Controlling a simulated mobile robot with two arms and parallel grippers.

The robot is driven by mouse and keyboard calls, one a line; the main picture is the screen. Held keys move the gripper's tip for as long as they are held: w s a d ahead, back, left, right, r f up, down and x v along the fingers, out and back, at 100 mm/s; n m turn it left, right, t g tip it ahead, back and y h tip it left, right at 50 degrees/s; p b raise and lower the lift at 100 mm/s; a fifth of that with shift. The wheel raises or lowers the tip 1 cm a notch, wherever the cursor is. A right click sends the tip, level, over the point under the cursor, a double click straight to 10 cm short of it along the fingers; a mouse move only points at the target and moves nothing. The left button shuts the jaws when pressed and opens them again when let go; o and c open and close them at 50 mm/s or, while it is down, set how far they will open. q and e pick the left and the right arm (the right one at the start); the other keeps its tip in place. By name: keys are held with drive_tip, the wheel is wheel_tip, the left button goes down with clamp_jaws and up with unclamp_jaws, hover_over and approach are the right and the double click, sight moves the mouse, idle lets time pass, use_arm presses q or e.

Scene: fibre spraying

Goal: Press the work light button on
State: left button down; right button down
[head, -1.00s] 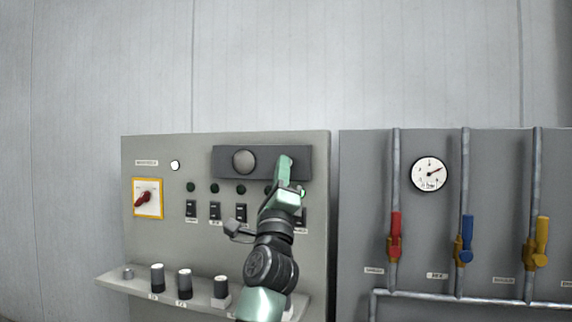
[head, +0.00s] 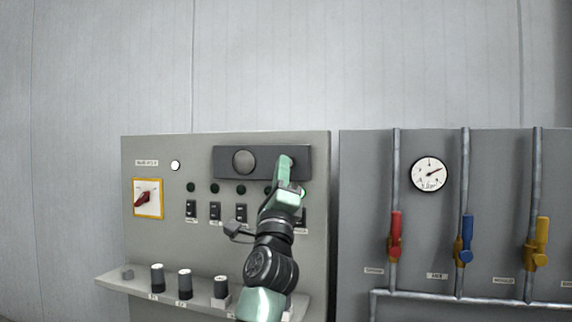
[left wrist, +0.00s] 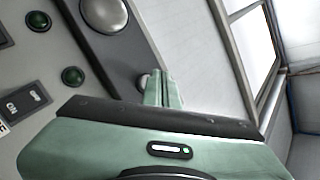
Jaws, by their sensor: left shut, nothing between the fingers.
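A dark bar (head: 264,152) at the top of the left grey panel carries a large round grey dome (head: 243,162). The dome also shows in the left wrist view (left wrist: 105,14). A small round button (left wrist: 144,82) sits on the bar right beside my fingertips in the left wrist view. In the head view my gripper hides it. My left gripper (head: 285,161) is shut and empty, its fingertips at the right part of the bar. It also shows in the left wrist view (left wrist: 163,76). I cannot tell whether the fingertips touch the button. My right gripper is not in view.
Below the bar are green lamps (head: 214,188) and black switches (head: 215,211). A red rotary switch (head: 146,198) is at left. A shelf (head: 135,286) with black knobs juts out below. Pipes with red (head: 396,236), blue (head: 466,240) and yellow (head: 541,241) valves stand right.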

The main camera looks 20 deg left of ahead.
use_arm(q)
drive_tip(key=shift+w, duration=0.1)
idle(0.3)
drive_tip(key=shift+w+b, duration=0.35)
drive_tip(key=shift+s+r, duration=0.1)
drive_tip(key=shift+s+p, duration=0.4)
drive_tip(key=shift+p, duration=0.25)
